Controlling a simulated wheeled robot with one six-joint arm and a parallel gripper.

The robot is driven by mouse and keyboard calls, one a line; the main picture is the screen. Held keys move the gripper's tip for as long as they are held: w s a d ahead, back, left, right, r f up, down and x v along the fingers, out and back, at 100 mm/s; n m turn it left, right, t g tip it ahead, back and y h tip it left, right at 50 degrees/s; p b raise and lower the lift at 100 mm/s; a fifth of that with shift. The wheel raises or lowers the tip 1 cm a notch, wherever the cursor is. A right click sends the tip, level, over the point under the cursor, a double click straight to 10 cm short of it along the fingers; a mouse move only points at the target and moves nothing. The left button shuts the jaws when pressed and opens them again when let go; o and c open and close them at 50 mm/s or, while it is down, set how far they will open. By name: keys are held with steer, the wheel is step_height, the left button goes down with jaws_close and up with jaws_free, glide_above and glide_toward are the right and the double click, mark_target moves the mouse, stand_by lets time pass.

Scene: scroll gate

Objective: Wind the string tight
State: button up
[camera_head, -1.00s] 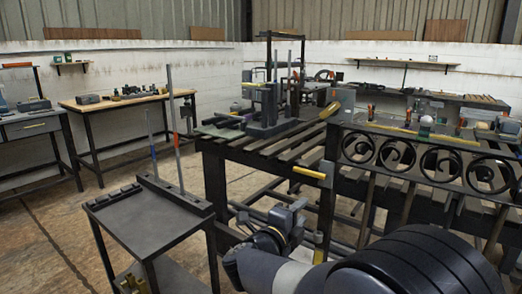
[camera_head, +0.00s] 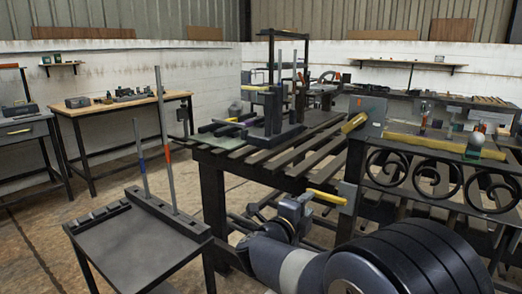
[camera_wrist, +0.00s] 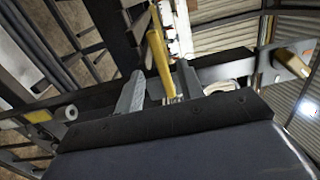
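A yellow bar handle (camera_head: 327,197) sticks out from a grey block (camera_head: 347,195) on the front of the slatted steel bench (camera_head: 212,195). My gripper (camera_head: 297,205) is low in front of the bench, just left of this handle. In the wrist view my two grey fingers (camera_wrist: 158,88) stand apart with a gap between them. A yellow bar (camera_wrist: 160,55) shows in line with that gap, ahead of the fingers; I cannot tell whether it is touched. Black scrollwork (camera_head: 430,175) runs along the bench front at right. I cannot make out a string.
A dark side table (camera_head: 130,250) with upright rods (camera_head: 162,140) stands at left. A dark upright fixture (camera_head: 272,110) stands on the bench. Another yellow bar (camera_head: 354,123) lies by a grey box on the bench top. Open floor lies between the side table and the back benches.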

mark_target(317, 197)
steer(key=x, duration=0.6)
steer(key=shift+f, duration=0.15)
steer(key=shift+w+d+f+n, duration=0.15)
steer(key=shift+w+d+n, duration=0.25)
steer(key=shift+w, duration=0.15)
steer(key=shift+a, duration=0.1)
